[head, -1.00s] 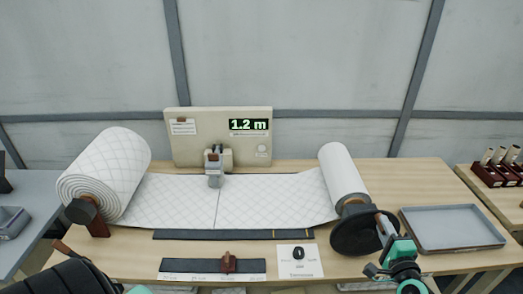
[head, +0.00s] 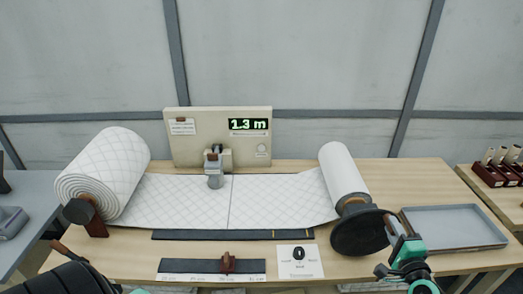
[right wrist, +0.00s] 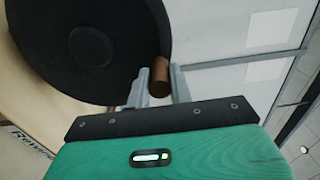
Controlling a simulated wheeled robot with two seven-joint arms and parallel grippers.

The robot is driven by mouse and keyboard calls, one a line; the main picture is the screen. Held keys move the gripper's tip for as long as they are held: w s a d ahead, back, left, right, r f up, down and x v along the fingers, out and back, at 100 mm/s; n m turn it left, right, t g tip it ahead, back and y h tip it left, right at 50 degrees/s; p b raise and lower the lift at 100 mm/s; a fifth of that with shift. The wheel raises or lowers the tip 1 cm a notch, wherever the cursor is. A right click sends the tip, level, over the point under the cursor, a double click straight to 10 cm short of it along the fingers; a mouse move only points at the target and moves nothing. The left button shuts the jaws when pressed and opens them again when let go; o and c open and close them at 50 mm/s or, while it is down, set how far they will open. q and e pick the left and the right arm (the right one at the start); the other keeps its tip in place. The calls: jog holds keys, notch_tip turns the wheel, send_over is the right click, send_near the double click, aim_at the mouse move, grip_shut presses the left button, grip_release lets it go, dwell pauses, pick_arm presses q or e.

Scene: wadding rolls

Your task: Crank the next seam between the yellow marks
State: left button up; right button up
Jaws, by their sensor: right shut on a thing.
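A white quilted wadding sheet (head: 275,195) runs from the fat left roll (head: 110,170) to the thin right roll (head: 342,172). Its dark cross seam (head: 230,200) lies left of both yellow marks (head: 273,234) on the dark front strip. The display (head: 249,125) reads 1.3 m. A black crank disc (head: 358,232) sits at the front end of the right roll. My right gripper (head: 391,226) is shut on the disc's brown crank knob (right wrist: 160,76), seen between the fingers in the right wrist view.
A measuring head (head: 214,170) stands over the sheet. A grey tray (head: 453,227) lies right of the crank. A dark slider strip (head: 185,266) and a white label card with a black knob (head: 299,260) are at the front.

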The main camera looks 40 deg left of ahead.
jog(key=shift+f, duration=0.1)
jog(key=shift+w+d+f+b, duration=0.3)
jog(key=shift+d+f+b, duration=0.1)
jog(key=shift+d+b, duration=0.1)
jog(key=shift+w+d+f, duration=0.1)
jog(key=shift+w+d, duration=0.1)
jog(key=shift+w+d+f+b, duration=0.4)
jog(key=shift+d+f+b, duration=0.2)
jog(key=shift+b, duration=0.3)
